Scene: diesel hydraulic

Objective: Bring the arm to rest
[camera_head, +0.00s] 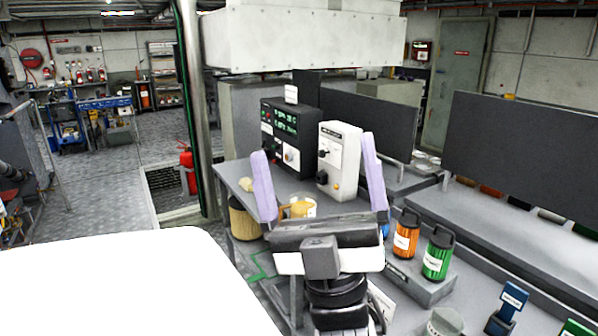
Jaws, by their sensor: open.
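My gripper (318,187) is in the middle of the head view, with its two pale purple fingers pointing up and spread wide apart. Nothing is held between the fingers. The gripper's dark body and my wrist hide part of the bench behind them. A white cup-like container with something orange-yellow (298,208) shows behind the gripper, low between the fingers; the gripper body partly covers it.
A black instrument with green readouts (288,138) and a white control box (339,160) stand on the grey bench (236,178). Orange (405,236) and green (437,256) canisters stand on a grey block at right. Dark panels (520,150) rise behind. A red extinguisher (187,170) stands left.

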